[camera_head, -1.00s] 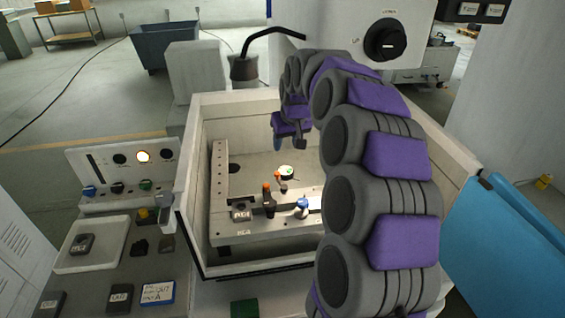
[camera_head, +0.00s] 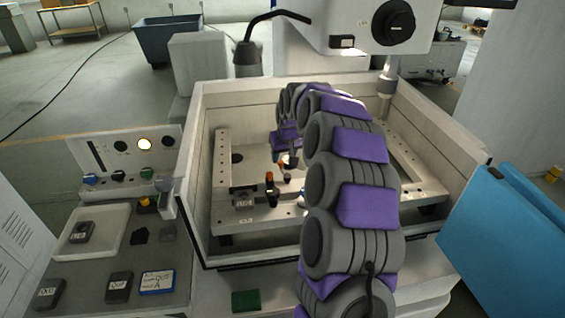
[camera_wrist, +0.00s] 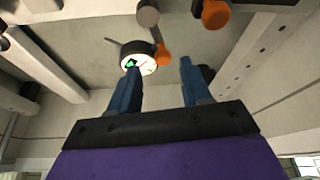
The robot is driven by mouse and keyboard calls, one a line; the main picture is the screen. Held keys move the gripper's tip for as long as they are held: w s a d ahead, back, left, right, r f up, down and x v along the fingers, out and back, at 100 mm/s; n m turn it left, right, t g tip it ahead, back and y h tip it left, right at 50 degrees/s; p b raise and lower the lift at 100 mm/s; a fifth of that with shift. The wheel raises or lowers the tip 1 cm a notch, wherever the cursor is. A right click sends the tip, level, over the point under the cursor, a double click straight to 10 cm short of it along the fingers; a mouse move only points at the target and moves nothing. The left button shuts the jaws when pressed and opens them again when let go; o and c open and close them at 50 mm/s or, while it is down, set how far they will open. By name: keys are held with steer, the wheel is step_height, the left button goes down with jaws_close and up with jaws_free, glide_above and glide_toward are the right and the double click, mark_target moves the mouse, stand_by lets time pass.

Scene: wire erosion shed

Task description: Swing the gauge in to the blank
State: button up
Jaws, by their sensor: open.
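The gauge (camera_wrist: 138,60) has a round white dial with green and red marks and a dark rim in the wrist view. My gripper (camera_wrist: 158,66) is open, its two blue fingers pointing at the gauge. The left finger overlaps the dial's lower edge; I cannot tell whether it touches. In the head view my gripper (camera_head: 287,152) is inside the white tank and largely hides the gauge. A dark labelled block (camera_head: 243,198), perhaps the blank, sits on the front rail at the left, beside an orange-topped post (camera_head: 269,182).
Tank walls (camera_head: 200,130) surround the work area. A machine head (camera_head: 365,25) hangs above the back. A side bench holds a pale tray (camera_head: 115,225) and several dark blocks. A blue panel (camera_head: 505,235) is at right.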

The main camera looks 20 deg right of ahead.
mark_target(287, 165)
steer(key=shift+a+x, duration=0.15)
steer(key=shift+x, duration=0.55)
steer(key=shift+a+x, duration=0.15)
steer(key=shift+x, duration=0.6)
steer(key=shift+d, duration=0.1)
steer(key=shift+d, duration=0.15)
steer(key=c, duration=0.3)
jaws_close()
